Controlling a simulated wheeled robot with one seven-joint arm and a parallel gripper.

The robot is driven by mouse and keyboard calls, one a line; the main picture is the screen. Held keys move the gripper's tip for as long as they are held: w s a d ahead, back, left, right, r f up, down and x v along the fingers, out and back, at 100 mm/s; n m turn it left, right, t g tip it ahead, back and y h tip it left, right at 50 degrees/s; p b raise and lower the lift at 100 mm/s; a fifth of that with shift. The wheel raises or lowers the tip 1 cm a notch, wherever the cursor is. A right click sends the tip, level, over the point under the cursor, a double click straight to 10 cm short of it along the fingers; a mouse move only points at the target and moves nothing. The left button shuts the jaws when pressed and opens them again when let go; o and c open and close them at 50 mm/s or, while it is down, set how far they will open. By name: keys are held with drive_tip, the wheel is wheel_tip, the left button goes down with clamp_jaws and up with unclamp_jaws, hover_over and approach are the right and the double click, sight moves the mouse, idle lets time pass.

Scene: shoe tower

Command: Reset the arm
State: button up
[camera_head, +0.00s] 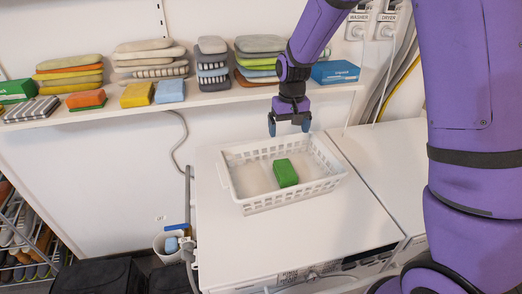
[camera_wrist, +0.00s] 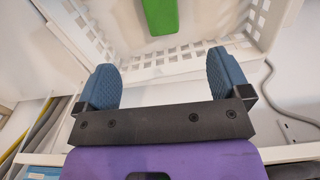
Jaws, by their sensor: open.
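My gripper (camera_head: 289,124) hangs from my purple arm above the back edge of a white basket, pointing down. In the wrist view my gripper (camera_wrist: 165,80) shows two blue fingers spread wide with nothing between them. A green block (camera_head: 285,173) lies inside the white basket (camera_head: 290,200), near its middle. The green block also shows at the top of the wrist view (camera_wrist: 160,15), beyond the fingertips. My gripper and the block are apart.
The basket stands on a white washer top (camera_head: 310,238). A wall shelf (camera_head: 190,101) behind holds stacks of folded cloths (camera_head: 150,58) and a blue box (camera_head: 335,72), close to my arm. The washer top in front of the basket is clear.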

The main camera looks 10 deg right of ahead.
drive_tip(key=s+d+r+t, duration=0.3)
drive_tip(key=s+d+r, duration=0.1)
drive_tip(key=s+r, duration=1.1)
drive_tip(key=s+d+r+t, duration=0.1)
drive_tip(key=s+r, duration=0.2)
drive_tip(key=s, duration=0.5)
drive_tip(key=s+d+r+t, duration=0.1)
drive_tip(key=s+r, duration=0.3)
drive_tip(key=s, duration=0.4)
drive_tip(key=shift+d+r, duration=0.2)
drive_tip(key=shift+d, duration=0.25)
drive_tip(key=shift+c, duration=0.2)
